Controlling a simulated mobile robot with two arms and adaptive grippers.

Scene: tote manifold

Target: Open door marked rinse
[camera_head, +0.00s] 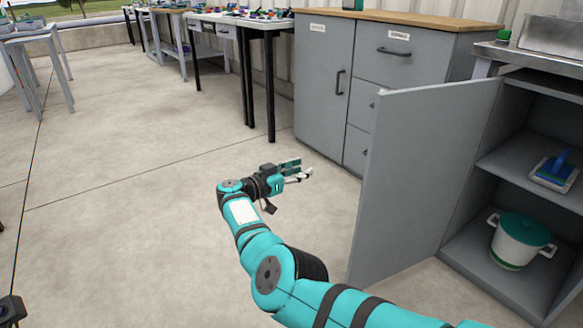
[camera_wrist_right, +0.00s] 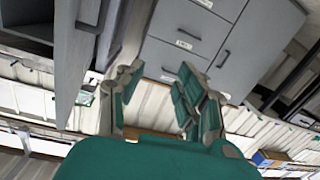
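A grey cabinet door (camera_head: 418,175) stands wide open at the right of the head view, its inside shelves exposed. No marking is readable on the side I see. My right gripper (camera_head: 303,172) is left of the door, apart from it, over the floor. The wrist view shows its two teal fingers spread, with nothing between them (camera_wrist_right: 158,95). In that view a grey door panel (camera_wrist_right: 72,60) with a dark handle (camera_wrist_right: 90,14) is at the left, beside the fingers. My left gripper's fingers do not show.
Inside the open cabinet (camera_head: 515,100) are a white pot with a green lid (camera_head: 518,240) and a blue item (camera_head: 554,172). A closed grey cabinet (camera_head: 322,85) with a drawer and wooden top stands behind. Tables line the back.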

